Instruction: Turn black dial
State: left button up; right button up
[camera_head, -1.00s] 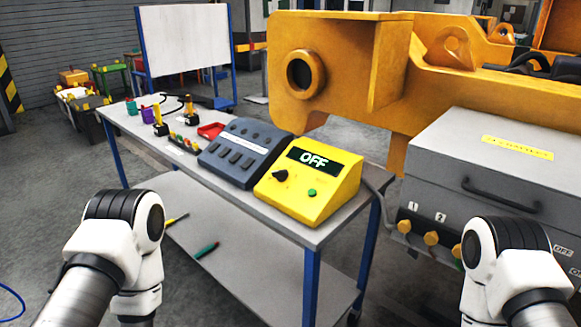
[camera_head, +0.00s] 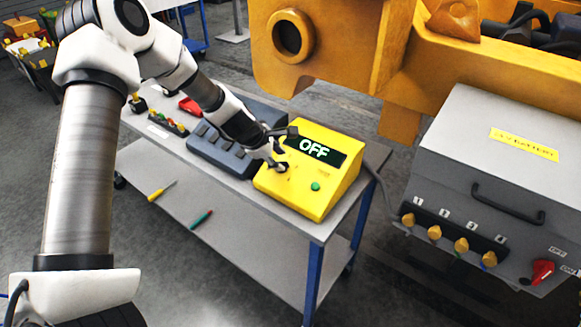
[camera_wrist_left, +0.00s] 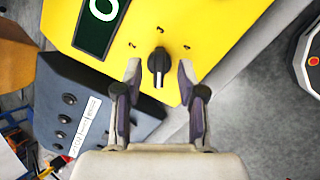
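The yellow control box (camera_head: 318,203) stands on the grey cart, its display (camera_head: 315,150) reading OFF. A green button (camera_head: 315,186) is on its sloped face. The black dial (camera_wrist_left: 158,62) shows in the left wrist view on the yellow face (camera_wrist_left: 215,25). My left gripper (camera_head: 277,158) reaches over the box from the left. In the left wrist view its fingers (camera_wrist_left: 159,75) are open, one on each side of the dial, with gaps visible on both sides. In the head view the gripper partly covers the dial. My right gripper is not in view.
A dark blue-grey panel box (camera_head: 222,150) stands left of the yellow box on the cart (camera_head: 230,196). A grey cabinet (camera_head: 450,150) with several yellow knobs and a red switch (camera_head: 541,270) is at the right. A big yellow casting (camera_head: 345,65) is behind.

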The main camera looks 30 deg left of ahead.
aim_at(283, 163)
pick_arm(q)
jog(key=b+x, duration=0.2)
jog(key=x, duration=0.2)
jog(key=shift+s+a+f, duration=0.15)
jog(key=shift+f, duration=0.05)
jog(key=shift+w+f, duration=0.2)
jog(key=shift+w, duration=0.15)
jog(key=shift+s+r, duration=0.15)
jog(key=shift+r, duration=0.05)
grip_shut()
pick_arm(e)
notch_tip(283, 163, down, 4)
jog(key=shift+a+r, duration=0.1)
